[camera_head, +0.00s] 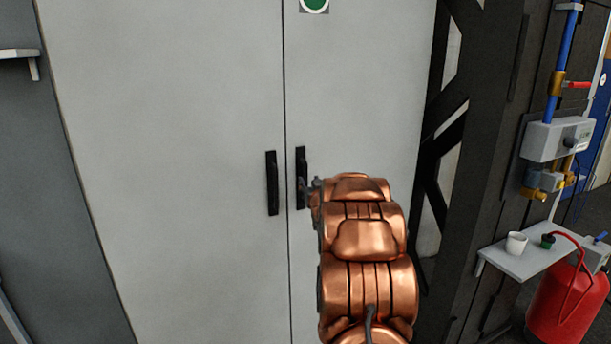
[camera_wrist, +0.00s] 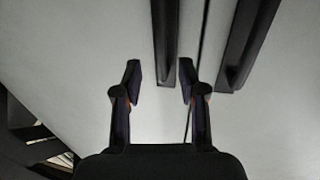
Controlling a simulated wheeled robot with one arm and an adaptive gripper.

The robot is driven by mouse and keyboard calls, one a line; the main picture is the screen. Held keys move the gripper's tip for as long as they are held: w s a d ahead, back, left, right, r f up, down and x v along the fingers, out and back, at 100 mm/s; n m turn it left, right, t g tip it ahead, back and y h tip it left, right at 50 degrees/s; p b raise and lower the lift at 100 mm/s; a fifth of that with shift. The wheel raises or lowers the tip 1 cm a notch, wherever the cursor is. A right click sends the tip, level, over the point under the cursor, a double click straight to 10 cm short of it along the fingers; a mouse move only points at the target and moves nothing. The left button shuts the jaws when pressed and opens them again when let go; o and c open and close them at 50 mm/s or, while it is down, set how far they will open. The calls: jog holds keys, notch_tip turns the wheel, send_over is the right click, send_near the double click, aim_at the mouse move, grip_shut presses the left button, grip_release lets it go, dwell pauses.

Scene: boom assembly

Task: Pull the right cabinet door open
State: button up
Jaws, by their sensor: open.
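The right cabinet door (camera_head: 370,90) is light grey and stands shut, level with the left door (camera_head: 170,90). Its black vertical bar handle (camera_head: 301,165) is beside the centre seam, and its lower part is partly covered by my gripper (camera_head: 308,190). In the wrist view my gripper (camera_wrist: 159,73) is open, and the end of the right door's handle (camera_wrist: 164,40) shows between the two fingertips. I cannot tell whether either finger touches it. The left door's handle (camera_wrist: 245,45) lies outside the fingers, across the seam.
The left handle (camera_head: 272,183) is close beside the right one. A dark truss frame (camera_head: 470,130) stands right of the cabinet. Further right are a small shelf (camera_head: 525,262) with a white cup (camera_head: 516,243), a valve box (camera_head: 558,138) and a red tank (camera_head: 565,305).

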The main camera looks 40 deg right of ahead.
aim_at(306, 176)
jog(key=p+x, duration=0.1)
jog(key=x, duration=0.3)
jog(key=shift+w+r+p, duration=0.1)
jog(key=shift+r+p, duration=0.1)
jog(key=shift+p, duration=0.15)
jog(key=shift+w+d+f, duration=0.2)
jog(key=shift+w+d, duration=0.25)
jog(key=shift+w, duration=0.2)
grip_shut()
